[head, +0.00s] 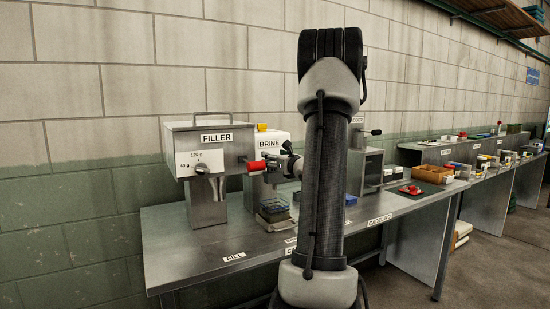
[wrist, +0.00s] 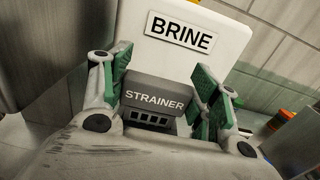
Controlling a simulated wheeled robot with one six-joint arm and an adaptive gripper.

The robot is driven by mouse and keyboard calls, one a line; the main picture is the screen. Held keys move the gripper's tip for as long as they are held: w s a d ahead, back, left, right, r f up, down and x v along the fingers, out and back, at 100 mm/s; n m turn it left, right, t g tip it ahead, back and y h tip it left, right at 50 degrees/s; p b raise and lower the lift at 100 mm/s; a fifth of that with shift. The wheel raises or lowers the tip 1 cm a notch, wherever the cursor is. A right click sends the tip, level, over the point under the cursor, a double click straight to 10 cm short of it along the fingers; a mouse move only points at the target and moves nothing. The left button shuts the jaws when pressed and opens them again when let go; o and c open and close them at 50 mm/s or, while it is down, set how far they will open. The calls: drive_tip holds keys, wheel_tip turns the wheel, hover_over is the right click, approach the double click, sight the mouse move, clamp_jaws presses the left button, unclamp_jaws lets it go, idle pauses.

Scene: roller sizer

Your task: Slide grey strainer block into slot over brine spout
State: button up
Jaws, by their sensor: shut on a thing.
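The grey strainer block (wrist: 155,102), labelled STRAINER, sits between the green finger pads of my gripper (wrist: 162,78) in the wrist view. My gripper is shut on it. A row of small dark openings shows below its label. The white brine unit (wrist: 235,35) stands right behind the block, its BRINE label above it. In the head view the brine unit (head: 272,140) stands to the right of the filler, and my gripper (head: 290,166) is in front of it, partly hidden by my arm. The slot and spout are hidden, so I cannot tell whether the block touches the slot.
The filler (head: 206,150) with a red-handled lever (head: 257,166) stands close on the left. A grey machine (head: 372,168) is to the right of my arm. The front left table is clear.

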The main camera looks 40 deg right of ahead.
drive_tip(key=shift+f, duration=0.85)
drive_tip(key=o, duration=1.1)
drive_tip(key=shift+s, duration=0.1)
drive_tip(key=v, duration=1.1)
drive_tip(key=shift+s+a, duration=0.2)
drive_tip(key=shift+s, duration=0.2)
drive_tip(key=shift+f, duration=0.1)
